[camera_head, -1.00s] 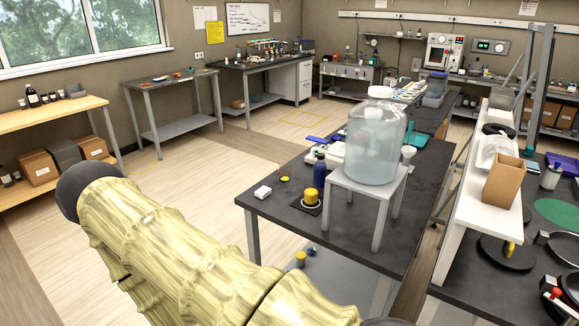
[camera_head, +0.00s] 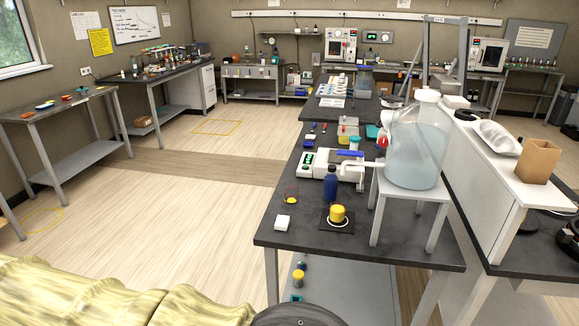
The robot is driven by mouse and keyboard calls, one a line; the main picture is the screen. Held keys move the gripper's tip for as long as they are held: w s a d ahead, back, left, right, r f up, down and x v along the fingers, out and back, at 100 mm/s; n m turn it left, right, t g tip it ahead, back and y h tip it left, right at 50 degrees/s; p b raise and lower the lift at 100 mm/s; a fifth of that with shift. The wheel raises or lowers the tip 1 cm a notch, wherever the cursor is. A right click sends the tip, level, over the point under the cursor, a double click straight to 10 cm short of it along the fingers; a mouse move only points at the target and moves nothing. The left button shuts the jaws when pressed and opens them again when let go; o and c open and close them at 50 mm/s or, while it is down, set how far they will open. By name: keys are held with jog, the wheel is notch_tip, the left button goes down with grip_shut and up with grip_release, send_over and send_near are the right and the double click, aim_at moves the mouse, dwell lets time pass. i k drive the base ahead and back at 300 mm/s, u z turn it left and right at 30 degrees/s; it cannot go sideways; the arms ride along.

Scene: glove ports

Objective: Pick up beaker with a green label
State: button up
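I cannot make out a beaker with a green label in this view. A small clear vessel (camera_head: 291,196) with something yellow in it stands near the left edge of the dark bench; no green label shows on it. My arm, in a pale yellow ribbed sleeve, crosses the bottom left. My gripper is not in view.
The dark bench (camera_head: 285,238) holds a blue bottle (camera_head: 330,186), a yellow-capped item (camera_head: 337,213), a white device (camera_head: 325,168) and a large clear jug (camera_head: 418,140) on a stand. A white raised shelf (camera_head: 480,180) stands right. Floor (camera_head: 160,215) left of the bench is clear.

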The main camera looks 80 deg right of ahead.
aim_at(338, 203)
jog(key=i, duration=1.05)
jog(key=z, duration=3.2)
